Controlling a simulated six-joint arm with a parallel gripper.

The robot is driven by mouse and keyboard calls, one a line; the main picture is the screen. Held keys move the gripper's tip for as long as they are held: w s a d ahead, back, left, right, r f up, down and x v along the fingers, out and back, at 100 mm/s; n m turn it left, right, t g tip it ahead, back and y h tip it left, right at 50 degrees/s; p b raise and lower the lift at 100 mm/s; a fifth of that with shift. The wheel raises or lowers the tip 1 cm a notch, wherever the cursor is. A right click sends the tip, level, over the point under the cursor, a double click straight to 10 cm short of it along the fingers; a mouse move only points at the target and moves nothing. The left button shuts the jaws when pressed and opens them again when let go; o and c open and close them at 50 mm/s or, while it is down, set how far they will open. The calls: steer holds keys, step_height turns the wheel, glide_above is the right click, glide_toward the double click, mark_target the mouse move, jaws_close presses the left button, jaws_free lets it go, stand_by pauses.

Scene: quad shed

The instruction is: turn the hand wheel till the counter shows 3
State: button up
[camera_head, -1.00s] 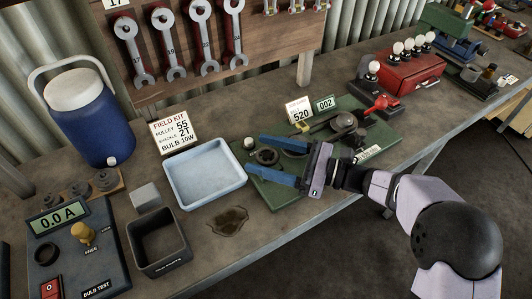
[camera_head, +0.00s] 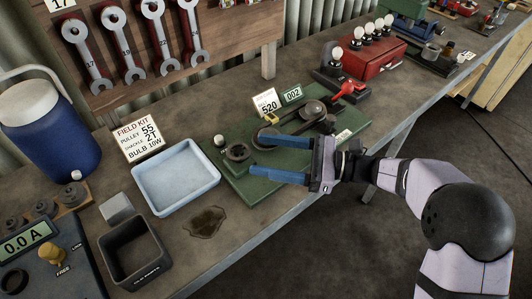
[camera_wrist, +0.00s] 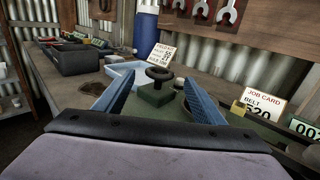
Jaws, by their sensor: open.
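The dark hand wheel (camera_head: 238,152) sits near the left end of the green board (camera_head: 222,172). It also shows in the wrist view (camera_wrist: 160,74), on a green block, ahead and between the fingers. The counter (camera_head: 292,95) on the board's back edge reads 002. Only part of it shows in the wrist view (camera_wrist: 308,129). My gripper (camera_head: 254,155) is open, with its blue fingers pointing left over the board. The wheel lies just beyond the fingertips, and nothing is between the fingers.
A job card (camera_head: 267,103) reading 520 stands beside the counter. A belt drive with a larger pulley (camera_head: 314,109) lies behind my gripper. A pale blue tray (camera_head: 177,178), a dark open box (camera_head: 135,251) and an oily stain (camera_head: 206,222) are to the left. Wrenches hang behind.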

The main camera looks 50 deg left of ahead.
mark_target(249, 156)
steer(key=shift+s+r, duration=0.1)
steer(key=shift+s+a+r+n, duration=0.1)
steer(key=shift+s+r+n, duration=0.15)
steer(key=shift+r, duration=0.4)
steer(key=shift+s+r+n, duration=0.15)
steer(key=shift+s+r, duration=0.2)
steer(key=shift+r, duration=0.25)
steer(key=shift+s+d+r+m, duration=0.3)
steer(key=shift+s+r+m, duration=0.05)
steer(key=shift+s, duration=0.2)
steer(key=shift+s+d+r+m, duration=0.25)
steer(key=shift+s+r+m, duration=0.1)
steer(key=shift+s, duration=0.2)
steer(key=shift+s+d+f+m+t+y, duration=0.15)
steer(key=shift+d+f+m+t+y, duration=0.1)
steer(key=shift+m+t+y, duration=0.35)
steer(key=f+t, duration=0.1)
steer(key=w+f+m+t+y, duration=0.1)
steer(key=f+m+t, duration=0.1)
steer(key=shift+w+d+f+y, duration=0.15)
steer(key=shift+w+f+y, duration=0.05)
steer(key=shift+w+y, duration=0.2)
steer(key=shift+w+f+t, duration=0.15)
steer(key=shift+t, duration=0.15)
steer(key=shift+p+x, duration=1.15)
steer(key=shift+x, duration=2.6)
steer(key=c, duration=1.1)
